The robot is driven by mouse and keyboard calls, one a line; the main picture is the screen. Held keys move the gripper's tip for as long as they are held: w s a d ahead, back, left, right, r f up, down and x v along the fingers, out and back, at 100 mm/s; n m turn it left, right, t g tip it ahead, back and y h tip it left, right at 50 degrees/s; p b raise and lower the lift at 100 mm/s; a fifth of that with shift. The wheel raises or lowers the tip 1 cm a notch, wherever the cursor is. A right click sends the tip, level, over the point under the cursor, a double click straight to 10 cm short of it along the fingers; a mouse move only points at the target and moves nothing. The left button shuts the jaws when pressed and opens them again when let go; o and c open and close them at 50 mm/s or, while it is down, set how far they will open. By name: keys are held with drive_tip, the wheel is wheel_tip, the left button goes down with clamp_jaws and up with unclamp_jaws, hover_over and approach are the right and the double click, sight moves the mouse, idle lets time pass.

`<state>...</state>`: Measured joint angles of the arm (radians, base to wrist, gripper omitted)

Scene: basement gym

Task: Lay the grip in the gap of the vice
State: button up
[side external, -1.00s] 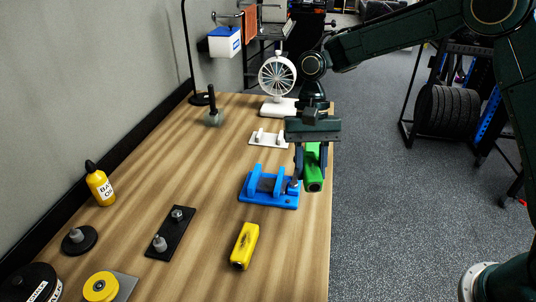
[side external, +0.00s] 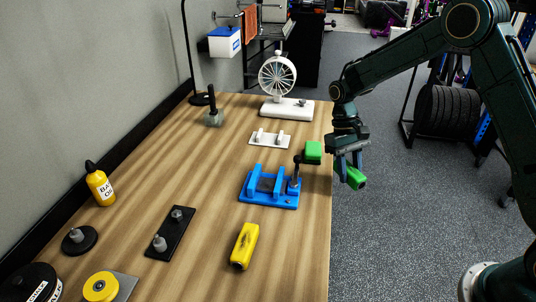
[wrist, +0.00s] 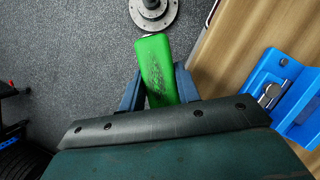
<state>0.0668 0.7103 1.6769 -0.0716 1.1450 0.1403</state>
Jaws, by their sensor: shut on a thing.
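My gripper (side external: 347,162) is shut on the green grip (side external: 355,178), off the table's right edge and over the floor. In the wrist view the grip (wrist: 157,68) is a long green bar with dark speckling, held between the two blue-grey fingers and sticking out past them. The blue vice (side external: 269,188) stands on the table to the left of my gripper, its gap between upright jaws empty. A black lever rises at the vice's right end, with a green block (side external: 313,150) by its top; I cannot tell whether they are joined. The vice (wrist: 285,90) is partly in the wrist view at right.
A yellow block (side external: 244,246) lies in front of the vice. A white plate with pegs (side external: 269,140) and a white fan (side external: 278,80) stand behind it. A black plate with two knobs (side external: 170,234) and a yellow bottle (side external: 100,184) are to the left.

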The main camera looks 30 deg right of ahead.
drive_tip(key=s+d+f+n, duration=0.1)
drive_tip(key=d+f, duration=0.1)
drive_tip(key=d, duration=0.3)
drive_tip(key=shift+s+d+f+n+h, duration=0.15)
drive_tip(key=shift+s+f+n+h, duration=0.1)
drive_tip(key=shift+s+n+h, duration=0.05)
drive_tip(key=w+a+r+n+t+h, duration=0.1)
drive_tip(key=w+a+r+n+t, duration=0.3)
drive_tip(key=a+n, duration=0.7)
drive_tip(key=w+a+r+n+t+h, duration=0.2)
drive_tip(key=w+a+r+n, duration=0.6)
drive_tip(key=a+n, duration=0.4)
drive_tip(key=shift+w+a+r+n+t, duration=0.35)
drive_tip(key=shift+r+n+t, duration=0.5)
drive_tip(key=shift+n, duration=1.15)
drive_tip(key=shift+d+f, duration=0.1)
drive_tip(key=shift+f, duration=0.15)
drive_tip(key=shift+f, duration=3.35)
drive_tip(key=shift+f, duration=1.35)
